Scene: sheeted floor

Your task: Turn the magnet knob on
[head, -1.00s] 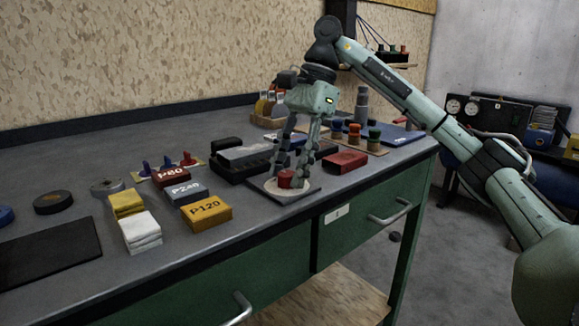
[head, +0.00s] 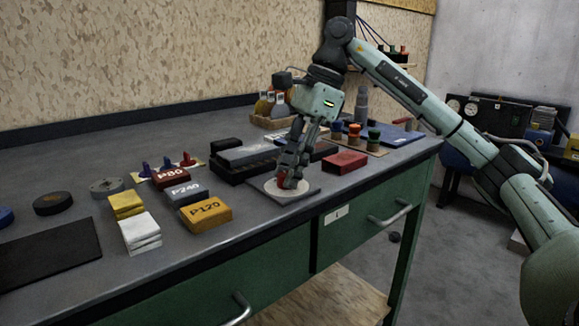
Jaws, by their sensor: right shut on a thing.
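The magnet knob appears to be the small red knob (head: 281,181) at the middle of a round pale dial on a grey square plate (head: 297,194), near the bench's front edge. My right gripper (head: 288,183) reaches down from above with its fingers closed on the red knob, which they largely hide. How far the knob is turned cannot be made out. My left gripper is not in view.
Sanding blocks marked P80, P240 and P120 (head: 207,211) lie left of the plate. A red block (head: 345,162) lies to its right, and a dark sharpening stone holder (head: 235,165) behind it. The bench's front edge is close.

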